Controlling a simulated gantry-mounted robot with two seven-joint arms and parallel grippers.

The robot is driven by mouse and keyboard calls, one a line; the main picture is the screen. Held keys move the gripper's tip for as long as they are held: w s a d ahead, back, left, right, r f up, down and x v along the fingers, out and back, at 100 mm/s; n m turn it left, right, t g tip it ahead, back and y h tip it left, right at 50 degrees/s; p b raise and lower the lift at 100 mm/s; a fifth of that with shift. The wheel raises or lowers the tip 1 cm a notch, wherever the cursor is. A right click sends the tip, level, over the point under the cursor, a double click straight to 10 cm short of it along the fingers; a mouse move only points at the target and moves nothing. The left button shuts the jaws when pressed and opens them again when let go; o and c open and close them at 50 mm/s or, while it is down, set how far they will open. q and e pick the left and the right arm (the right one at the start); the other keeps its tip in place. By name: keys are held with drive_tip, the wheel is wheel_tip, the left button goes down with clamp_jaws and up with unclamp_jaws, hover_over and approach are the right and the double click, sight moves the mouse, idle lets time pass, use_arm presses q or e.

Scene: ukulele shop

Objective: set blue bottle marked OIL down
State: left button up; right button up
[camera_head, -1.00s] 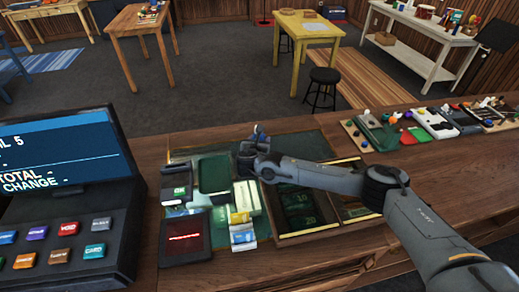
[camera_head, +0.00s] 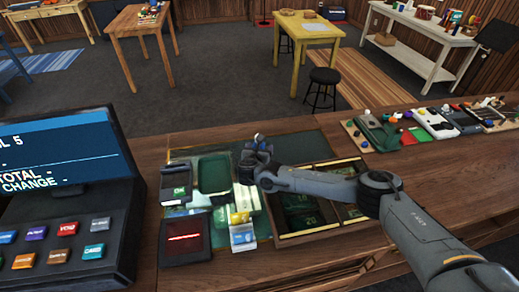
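My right gripper (camera_head: 252,161) reaches in from the right over the far part of the counter, just right of a small green tray. A small bluish thing (camera_head: 259,138) shows at the gripper's far side and appears to be the top of the blue bottle. The gripper and my wrist hide most of it. No OIL marking can be read. The gripper seems closed around it, though the fingertips are hard to make out. I cannot tell whether the bottle's base touches the green mat (camera_head: 300,147). My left gripper is out of view.
The green tray (camera_head: 214,175), a card reader (camera_head: 176,187), a red-lit scanner (camera_head: 185,240) and yellow and blue boxes (camera_head: 241,228) crowd the left. An open cash drawer (camera_head: 302,235) lies under my forearm. A register (camera_head: 70,215) stands far left.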

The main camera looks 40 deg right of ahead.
drive_tip(key=shift+r, duration=0.15)
drive_tip(key=v, duration=1.2)
drive_tip(key=shift+p, duration=0.4)
